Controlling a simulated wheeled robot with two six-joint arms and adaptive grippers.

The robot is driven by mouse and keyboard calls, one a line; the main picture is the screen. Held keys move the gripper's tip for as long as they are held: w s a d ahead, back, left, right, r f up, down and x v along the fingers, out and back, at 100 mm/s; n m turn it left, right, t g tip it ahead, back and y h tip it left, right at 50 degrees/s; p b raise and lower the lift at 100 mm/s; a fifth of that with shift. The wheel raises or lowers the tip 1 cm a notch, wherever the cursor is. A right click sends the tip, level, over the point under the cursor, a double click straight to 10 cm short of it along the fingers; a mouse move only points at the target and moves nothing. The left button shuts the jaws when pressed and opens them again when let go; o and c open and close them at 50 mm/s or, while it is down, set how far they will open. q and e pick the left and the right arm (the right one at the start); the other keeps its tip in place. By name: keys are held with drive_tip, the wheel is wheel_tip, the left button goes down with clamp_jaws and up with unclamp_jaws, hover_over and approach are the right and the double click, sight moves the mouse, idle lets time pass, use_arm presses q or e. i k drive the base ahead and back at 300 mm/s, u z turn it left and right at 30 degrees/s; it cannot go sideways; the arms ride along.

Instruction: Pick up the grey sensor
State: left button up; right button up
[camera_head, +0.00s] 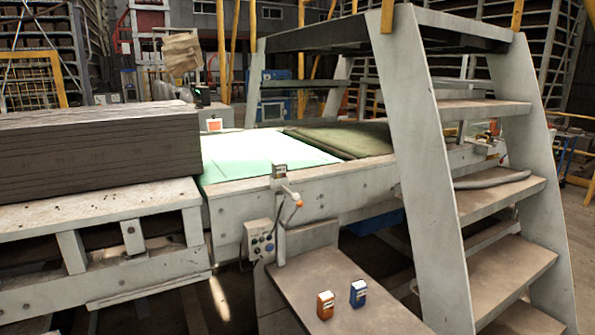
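A small grey box-like device (280,171) with a pale face sits at the near edge of the conveyor frame, above a bracket with an orange-tipped lever; it may be the grey sensor, but it is too small to be sure. An orange box with a white top (325,305) and a blue box with a white top (358,293) stand upright, a little apart, on a brown platform (300,285) at the bottom. Neither of these two is grey. Neither of my grippers is in view.
White metal stairs (435,150) rise at the right. A stack of dark boards (100,150) lies on a white frame at the left. A control box with buttons (260,240) hangs below the conveyor (330,192). The platform around the two boxes is clear.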

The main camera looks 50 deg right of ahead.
sight(280, 169)
drive_tip(key=z, duration=0.65)
drive_tip(key=i, duration=0.65)
drive_tip(key=z, duration=0.7)
